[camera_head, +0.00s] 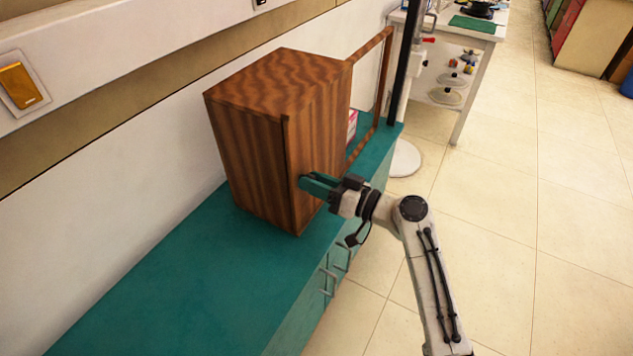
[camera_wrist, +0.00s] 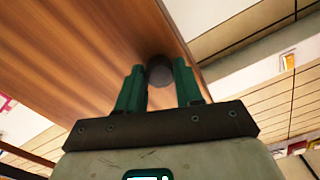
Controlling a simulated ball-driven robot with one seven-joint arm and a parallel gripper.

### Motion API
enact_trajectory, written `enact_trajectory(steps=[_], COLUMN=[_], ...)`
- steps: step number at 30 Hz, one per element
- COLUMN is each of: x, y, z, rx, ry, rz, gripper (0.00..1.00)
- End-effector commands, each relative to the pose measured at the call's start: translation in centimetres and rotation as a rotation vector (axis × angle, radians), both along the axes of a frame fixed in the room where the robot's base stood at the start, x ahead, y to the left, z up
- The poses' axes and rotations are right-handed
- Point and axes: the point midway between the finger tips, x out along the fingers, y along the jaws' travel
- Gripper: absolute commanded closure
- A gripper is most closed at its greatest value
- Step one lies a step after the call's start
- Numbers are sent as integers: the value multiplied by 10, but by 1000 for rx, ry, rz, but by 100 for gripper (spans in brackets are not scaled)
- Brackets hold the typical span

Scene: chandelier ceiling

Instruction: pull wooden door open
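The wooden cabinet (camera_head: 245,160) stands on the teal counter. Its front wooden door (camera_head: 325,130) faces right, toward my arm. A wooden frame, open in the middle, stands beyond the cabinet. In the wrist view the wooden door (camera_wrist: 90,60) fills the upper left, and a dark round knob (camera_wrist: 160,70) sits near its edge. My gripper (camera_head: 305,182) is at the lower part of the door. In the wrist view its two green fingers (camera_wrist: 159,82) stand apart on either side of the knob. Whether they touch the knob is hard to tell.
The teal counter (camera_head: 170,290) is bare in front of the cabinet, with drawer handles below its edge. The wooden frame (camera_head: 385,60) stands on the counter's far end. A white table (camera_head: 465,30) is beyond. The tiled floor (camera_head: 560,240) at right is clear.

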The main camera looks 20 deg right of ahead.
Motion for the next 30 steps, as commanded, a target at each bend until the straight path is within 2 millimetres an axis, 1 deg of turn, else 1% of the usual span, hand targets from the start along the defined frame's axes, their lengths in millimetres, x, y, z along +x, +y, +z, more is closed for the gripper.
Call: enact_trajectory(steps=[1, 9, 11, 23, 26, 30], x=[0, 0, 0, 2, 6, 19], y=[0, 0, 0, -2, -7, -20], z=[0, 0, 0, -1, -3, -5], rx=[0, 0, 0, 0, -1, -1], ry=[0, 0, 0, -1, -3, -4], rz=[0, 0, 0, -1, -2, -3], gripper=[70, 96, 100, 100, 100, 100])
